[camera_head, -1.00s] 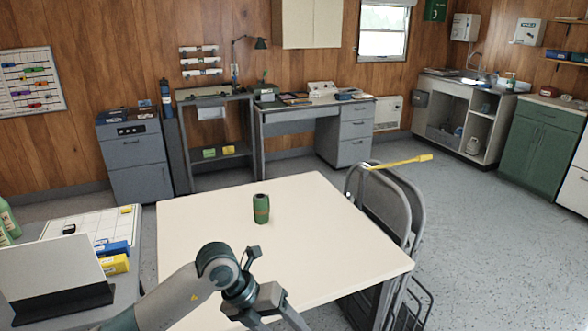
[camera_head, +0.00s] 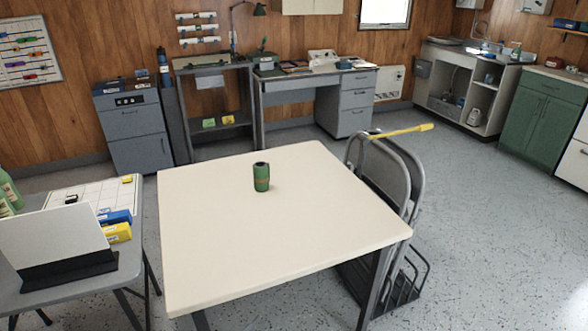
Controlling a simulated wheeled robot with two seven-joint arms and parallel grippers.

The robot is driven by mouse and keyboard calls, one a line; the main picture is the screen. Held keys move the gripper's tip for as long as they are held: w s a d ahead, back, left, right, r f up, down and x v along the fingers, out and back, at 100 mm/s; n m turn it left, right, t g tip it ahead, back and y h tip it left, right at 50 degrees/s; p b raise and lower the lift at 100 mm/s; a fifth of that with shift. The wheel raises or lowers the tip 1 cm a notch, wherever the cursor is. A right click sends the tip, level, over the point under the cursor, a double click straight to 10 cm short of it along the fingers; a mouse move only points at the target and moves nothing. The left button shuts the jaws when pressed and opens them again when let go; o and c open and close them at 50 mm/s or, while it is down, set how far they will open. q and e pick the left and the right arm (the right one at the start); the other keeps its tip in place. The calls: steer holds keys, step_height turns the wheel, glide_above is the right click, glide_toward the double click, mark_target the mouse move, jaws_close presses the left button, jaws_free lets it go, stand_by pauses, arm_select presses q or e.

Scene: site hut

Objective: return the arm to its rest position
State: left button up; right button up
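Neither of my arms nor either gripper shows in the head view now. A green cylinder with a dark top and a brownish band (camera_head: 261,177) stands upright on the cream table (camera_head: 270,240), toward its far side. Nothing touches the cylinder except the tabletop.
A grey side table (camera_head: 75,268) on the left holds a white panel in a black stand (camera_head: 55,240), and blue and yellow boxes (camera_head: 117,232). Folded chairs (camera_head: 385,175) with a yellow-handled tool (camera_head: 400,132) stand at the table's right. Open floor (camera_head: 480,220) lies to the right.

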arm_select(q)
steer(key=s+a+f+n+g+y, duration=0.25)
steer(key=s+f, duration=0.25)
steer(key=f, duration=0.3)
steer(key=s+a+f+n+g+y, duration=0.1)
steer(key=s+a+f+n+y, duration=0.2)
steer(key=s+f, duration=0.4)
steer(key=s+a+f+n+g+y, duration=0.1)
steer(key=s+a+f+g, duration=0.3)
steer(key=s+f, duration=0.9)
steer(key=s+n, duration=0.1)
steer(key=s, duration=0.2)
steer(key=shift+s+a+n+g, duration=0.35)
steer(key=shift+s, duration=0.05)
